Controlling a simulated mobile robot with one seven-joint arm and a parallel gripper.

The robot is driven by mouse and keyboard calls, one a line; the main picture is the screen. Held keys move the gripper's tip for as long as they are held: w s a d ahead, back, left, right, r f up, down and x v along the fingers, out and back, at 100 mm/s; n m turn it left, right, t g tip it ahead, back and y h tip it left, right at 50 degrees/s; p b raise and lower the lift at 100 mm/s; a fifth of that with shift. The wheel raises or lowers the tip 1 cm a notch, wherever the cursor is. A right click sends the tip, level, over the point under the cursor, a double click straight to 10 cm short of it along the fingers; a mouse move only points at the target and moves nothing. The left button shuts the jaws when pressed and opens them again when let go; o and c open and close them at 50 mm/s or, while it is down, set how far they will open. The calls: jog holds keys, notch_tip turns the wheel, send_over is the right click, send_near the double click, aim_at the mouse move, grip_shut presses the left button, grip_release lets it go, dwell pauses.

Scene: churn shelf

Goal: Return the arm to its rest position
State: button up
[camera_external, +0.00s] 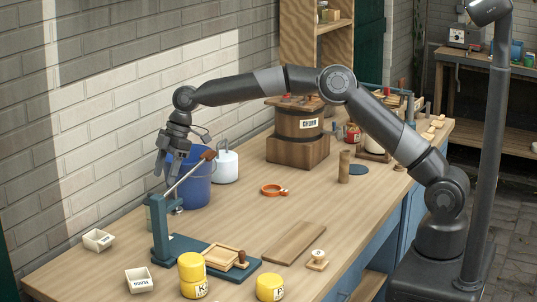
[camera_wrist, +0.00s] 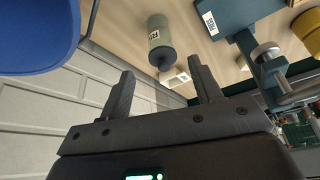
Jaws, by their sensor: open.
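My gripper (camera_external: 167,170) hangs at the far end of my outstretched arm, fingers pointing down, in front of the blue bucket (camera_external: 196,188) and above the teal lever press (camera_external: 160,228). In the wrist view the two fingers of my gripper (camera_wrist: 160,80) stand apart with nothing held between them. A grey-green labelled cylinder (camera_wrist: 159,38) shows beyond the fingertips, apart from them. The arm reaches left across the bench from its base at the right, elbow raised above the churn.
The press lever (camera_external: 190,173) rises close to my gripper. A brick wall (camera_external: 110,120) stands behind.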

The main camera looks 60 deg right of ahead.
jog(key=shift+r, duration=0.15)
jog(key=s+d+r+m+t+h, duration=0.1)
jog(key=s+d+r+t+h, duration=0.2)
jog(key=d+r, duration=0.55)
jog(key=s+d+r+m+h, duration=0.1)
jog(key=s+d+r+m, duration=0.1)
jog(key=s+d+r, duration=0.45)
jog(key=s+d+r+m, duration=0.1)
jog(key=s+d+m, duration=0.15)
jog(key=s, duration=0.75)
jog(key=s+d+f+m, duration=0.2)
jog(key=s+d, duration=0.2)
jog(key=s, duration=0.5)
jog(key=s+d+f+m, duration=0.2)
jog(key=s+d+m, duration=0.1)
jog(key=s, duration=0.6)
jog(key=s+d+f+m+t, duration=0.1)
jog(key=s+d+f+m, duration=0.2)
jog(key=s, duration=0.7)
jog(key=d, duration=0.2)
jog(key=shift+d, duration=0.35)
